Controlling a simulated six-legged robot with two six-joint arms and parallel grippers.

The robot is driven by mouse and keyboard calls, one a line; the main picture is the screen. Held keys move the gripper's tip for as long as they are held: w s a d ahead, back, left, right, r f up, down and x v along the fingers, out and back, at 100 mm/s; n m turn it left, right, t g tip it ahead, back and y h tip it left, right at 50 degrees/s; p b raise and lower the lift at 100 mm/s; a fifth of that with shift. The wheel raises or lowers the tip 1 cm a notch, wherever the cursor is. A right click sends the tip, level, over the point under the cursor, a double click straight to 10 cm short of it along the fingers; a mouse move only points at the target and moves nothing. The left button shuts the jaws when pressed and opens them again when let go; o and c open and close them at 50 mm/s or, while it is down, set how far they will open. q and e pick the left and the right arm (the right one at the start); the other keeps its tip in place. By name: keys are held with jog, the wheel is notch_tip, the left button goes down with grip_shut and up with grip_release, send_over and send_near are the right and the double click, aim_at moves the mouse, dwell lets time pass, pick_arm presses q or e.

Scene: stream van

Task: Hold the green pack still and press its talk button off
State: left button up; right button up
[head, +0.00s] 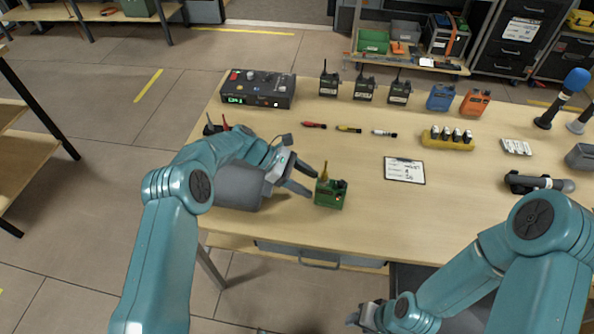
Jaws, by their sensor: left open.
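The green pack (329,195) stands upright near the front edge of the wooden table, with a short yellowish antenna and dark knobs on top. The talk button is too small to make out. My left gripper (313,183) is open just left of the pack, its fingers pointing at it. I cannot tell whether a finger touches it. My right gripper (355,318) is low in front of the table, below its edge and away from the pack; its jaws are too small and partly hidden to read.
The wooden table (290,222) has a clipboard (404,170) right of the pack. Markers (348,128) lie behind it. A black control box (258,89), several black radios (364,88), blue (441,97) and orange (475,102) packs and a yellow battery holder (447,141) stand farther back.

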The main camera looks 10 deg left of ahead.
aim_at(317, 189)
pick_arm(q)
jog(key=x, duration=0.2)
jog(key=b+x, duration=0.1)
jog(key=x, duration=0.1)
jog(key=shift+s, duration=0.2)
jog(key=shift+w+d+f+b, duration=0.15)
jog(key=shift+d+f+b, duration=0.35)
jog(key=shift+d+b, duration=0.15)
jog(key=shift+d+r, duration=0.15)
jog(key=shift+d, duration=0.05)
jog(key=shift+a, duration=0.1)
jog(key=c, duration=0.9)
pick_arm(e)
jog(key=shift+s+d+f, duration=0.1)
jog(key=shift+s+f, duration=0.1)
jog(key=shift+f, duration=0.8)
jog(key=shift+c, duration=0.6)
grip_shut()
